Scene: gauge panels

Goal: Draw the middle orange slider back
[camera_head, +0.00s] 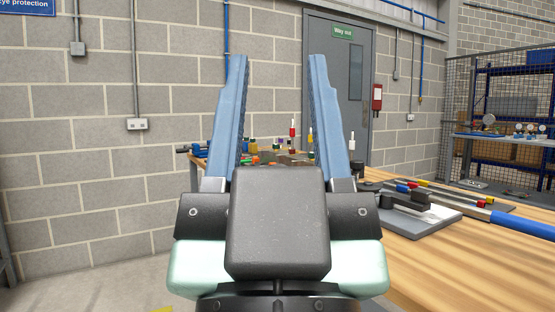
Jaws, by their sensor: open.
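My gripper (278,62) fills the middle of the view, with its two blue fingers pointing up and wide apart. It is open, and nothing shows held between the fingers. A cluster of small coloured parts (276,157) shows in the distance between the fingers, some red, yellow, green and orange-looking. They are too small to tell whether any is an orange slider. My gripper's body hides what lies lower behind it. I cannot make out the middle orange slider.
A wooden bench (448,262) runs along the right. A grey plate (440,219) with a black device lies on it, beside long bars with red and blue parts and a blue handle (525,222). A mesh fence (458,95) stands behind. Floor at lower left is mostly clear.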

